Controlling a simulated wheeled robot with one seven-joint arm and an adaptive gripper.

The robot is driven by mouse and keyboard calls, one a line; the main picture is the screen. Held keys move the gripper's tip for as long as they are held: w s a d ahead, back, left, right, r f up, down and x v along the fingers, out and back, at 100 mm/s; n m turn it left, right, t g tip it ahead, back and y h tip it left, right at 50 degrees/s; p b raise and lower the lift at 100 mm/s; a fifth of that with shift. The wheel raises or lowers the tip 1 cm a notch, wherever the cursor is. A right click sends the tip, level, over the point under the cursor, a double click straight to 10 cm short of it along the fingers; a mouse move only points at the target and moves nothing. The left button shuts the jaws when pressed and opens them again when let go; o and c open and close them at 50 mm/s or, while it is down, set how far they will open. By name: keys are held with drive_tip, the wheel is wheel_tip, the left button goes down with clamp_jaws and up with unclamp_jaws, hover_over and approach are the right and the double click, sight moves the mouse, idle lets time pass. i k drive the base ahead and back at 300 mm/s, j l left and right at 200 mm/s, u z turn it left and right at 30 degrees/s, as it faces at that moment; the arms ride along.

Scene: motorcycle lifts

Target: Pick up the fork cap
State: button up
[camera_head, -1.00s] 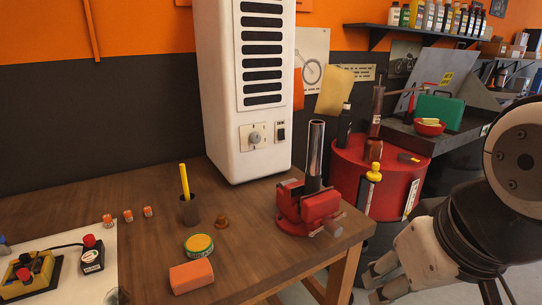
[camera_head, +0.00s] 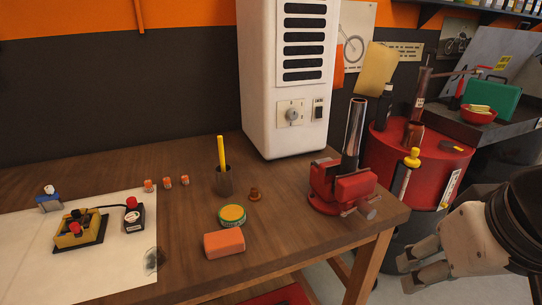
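A small brown, copper-coloured flanged cap (camera_head: 255,194), which looks like the fork cap, sits on the wooden bench between the pencil cup and the red vise. A shiny fork tube (camera_head: 354,132) stands slightly tilted in the red vise (camera_head: 342,187) at the bench's right end. My gripper (camera_head: 412,273) is at the lower right, beyond the bench edge and well apart from the cap. Its two fingers point left with a gap between them, and nothing shows in the gap.
Near the cap are a round green-and-yellow tin (camera_head: 232,215), an orange block (camera_head: 224,244) and a dark cup (camera_head: 224,180) with a yellow pencil. A white cabinet (camera_head: 288,70) stands behind. A red drum (camera_head: 440,160) holding items stands right of the bench.

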sight(255, 195)
drive_tip(key=i+l+u, duration=0.1)
drive_tip(key=i+u, duration=0.3)
drive_tip(key=i, duration=0.15)
drive_tip(key=i+l+u, duration=0.35)
drive_tip(key=i, duration=0.15)
drive_tip(key=j, duration=0.1)
